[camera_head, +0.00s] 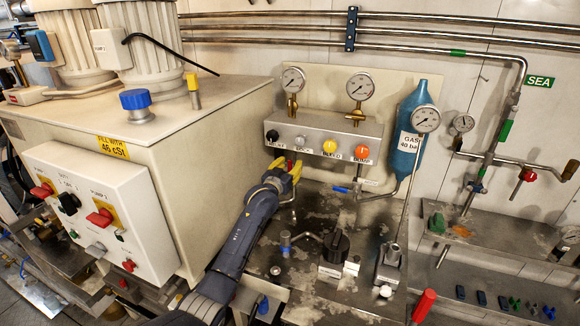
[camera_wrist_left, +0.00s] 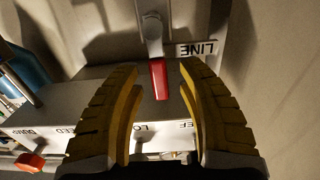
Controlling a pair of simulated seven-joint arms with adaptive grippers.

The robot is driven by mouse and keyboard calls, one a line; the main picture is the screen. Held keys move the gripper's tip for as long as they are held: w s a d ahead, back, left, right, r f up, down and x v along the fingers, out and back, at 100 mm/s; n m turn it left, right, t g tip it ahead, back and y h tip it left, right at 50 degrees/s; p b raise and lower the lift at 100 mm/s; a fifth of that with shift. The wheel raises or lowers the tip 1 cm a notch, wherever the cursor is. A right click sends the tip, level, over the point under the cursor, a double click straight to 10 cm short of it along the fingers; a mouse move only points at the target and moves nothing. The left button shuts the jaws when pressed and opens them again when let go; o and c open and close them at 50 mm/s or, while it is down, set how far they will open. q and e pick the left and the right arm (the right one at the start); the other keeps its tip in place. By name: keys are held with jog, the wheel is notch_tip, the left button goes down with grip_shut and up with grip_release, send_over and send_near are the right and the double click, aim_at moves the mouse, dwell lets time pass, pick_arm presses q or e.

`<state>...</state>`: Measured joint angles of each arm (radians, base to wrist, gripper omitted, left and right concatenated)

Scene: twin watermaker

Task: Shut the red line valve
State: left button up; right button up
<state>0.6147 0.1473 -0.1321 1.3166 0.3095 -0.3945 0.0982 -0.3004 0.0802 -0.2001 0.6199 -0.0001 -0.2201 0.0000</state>
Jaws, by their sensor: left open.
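The red line valve handle (camera_wrist_left: 159,80) shows in the wrist view as a short red lever below a grey round fitting, beside an upside-down LINE label (camera_wrist_left: 198,48). My left gripper (camera_wrist_left: 160,95) is open, with its yellow fingers on either side of the red lever and visible gaps to it. In the head view the same gripper (camera_head: 285,175) is at the lower left of the grey valve block, and only a small bit of red (camera_head: 290,165) shows between its fingers. My right gripper is not in view.
The grey valve block (camera_head: 318,126) carries black, grey, yellow and orange knobs, with two gauges above. A blue gas bottle (camera_head: 406,140) stands to its right. Below are a black knob (camera_head: 336,245), an upright metal lever (camera_head: 403,205) and a separate red-gripped lever (camera_head: 424,304).

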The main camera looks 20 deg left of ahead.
pick_arm(q)
jog(key=shift+c, duration=0.4)
grip_shut()
